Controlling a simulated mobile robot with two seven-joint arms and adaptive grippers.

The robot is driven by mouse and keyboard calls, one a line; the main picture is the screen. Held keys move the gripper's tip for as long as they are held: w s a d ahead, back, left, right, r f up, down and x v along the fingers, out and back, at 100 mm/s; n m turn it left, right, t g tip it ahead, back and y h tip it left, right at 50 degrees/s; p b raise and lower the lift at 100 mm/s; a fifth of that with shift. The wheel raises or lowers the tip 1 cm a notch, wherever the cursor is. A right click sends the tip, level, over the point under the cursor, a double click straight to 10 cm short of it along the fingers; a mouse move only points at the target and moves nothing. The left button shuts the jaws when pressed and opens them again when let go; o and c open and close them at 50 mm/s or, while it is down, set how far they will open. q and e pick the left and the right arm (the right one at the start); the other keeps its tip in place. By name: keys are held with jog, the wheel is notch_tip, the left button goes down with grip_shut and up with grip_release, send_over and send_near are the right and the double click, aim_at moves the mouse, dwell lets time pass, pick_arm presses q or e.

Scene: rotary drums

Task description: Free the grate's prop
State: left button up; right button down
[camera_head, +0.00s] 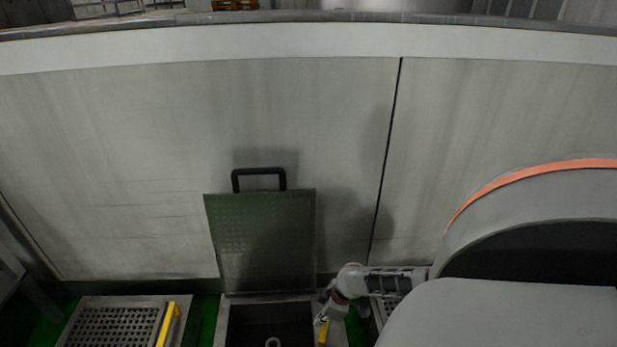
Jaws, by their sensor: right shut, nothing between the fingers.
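The grate (262,240) is a dark green textured plate with a black handle (259,172) on its top edge. It stands raised, leaning close to the pale wall, behind an open dark pit (270,323) with a metal frame. A small yellow piece (323,333) shows at the pit's right side; I cannot tell whether it is the prop. My right gripper (325,317) is shut and empty, just above this yellow piece; whether they touch is unclear. My left gripper is not in view.
A perforated metal cover (110,325) with a yellow bar (168,325) lies to the left on the green floor. A pale ring (273,342) shows in the pit at the bottom edge. The wall (130,150) closes off the back.

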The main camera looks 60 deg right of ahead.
aim_at(327, 326)
jog(key=shift+s+d+f+n+y+b, duration=0.2)
jog(key=shift+s+n+b, duration=0.1)
jog(key=shift+s+n, duration=0.3)
jog(key=shift+s+d+f+n+y+b, duration=0.1)
jog(key=shift+s+d+n+y+b, duration=0.15)
jog(key=shift+s+n, duration=0.3)
jog(key=shift+s+r, duration=0.15)
jog(key=shift+s, duration=0.15)
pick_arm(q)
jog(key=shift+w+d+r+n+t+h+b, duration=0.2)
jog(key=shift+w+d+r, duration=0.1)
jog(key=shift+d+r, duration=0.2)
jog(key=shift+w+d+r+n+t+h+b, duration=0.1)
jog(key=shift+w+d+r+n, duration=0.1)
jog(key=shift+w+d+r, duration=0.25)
pick_arm(e)
jog(key=shift+s+d+r, duration=0.1)
jog(key=shift+d, duration=0.1)
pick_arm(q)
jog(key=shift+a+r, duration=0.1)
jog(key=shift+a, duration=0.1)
pick_arm(e)
jog(key=shift+s+d, duration=0.1)
